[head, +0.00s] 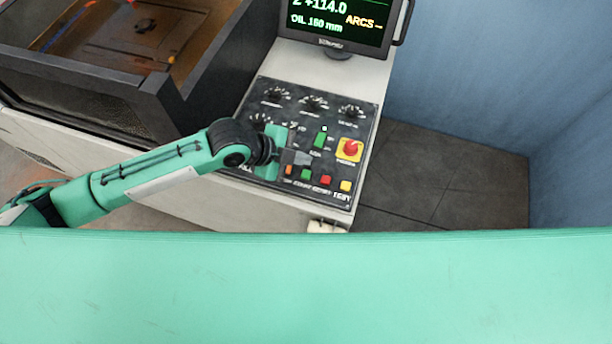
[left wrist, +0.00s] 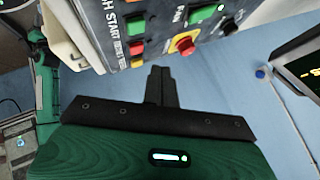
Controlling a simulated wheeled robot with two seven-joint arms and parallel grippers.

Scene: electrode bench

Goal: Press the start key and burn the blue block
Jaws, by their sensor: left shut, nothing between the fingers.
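The start key is a green key (head: 305,174) in the lower row of the dark control panel (head: 335,112). In the left wrist view the green key (left wrist: 135,24) sits beside a START label. My left gripper (head: 302,158) is shut and empty, just above that row in the head view. In the left wrist view its fingers (left wrist: 160,72) point toward the panel, apart from the green key in the picture. I cannot make out the blue block. The tank (head: 160,88) at upper left holds amber liquid and a dark plate. My right gripper is out of view.
Orange, red (head: 326,180) and yellow (head: 346,186) keys flank the green one. A red emergency knob on a yellow base (head: 349,149) and a green switch (head: 321,138) sit above. The screen (head: 340,22) reads OIL 160 mm. Floor at right is clear.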

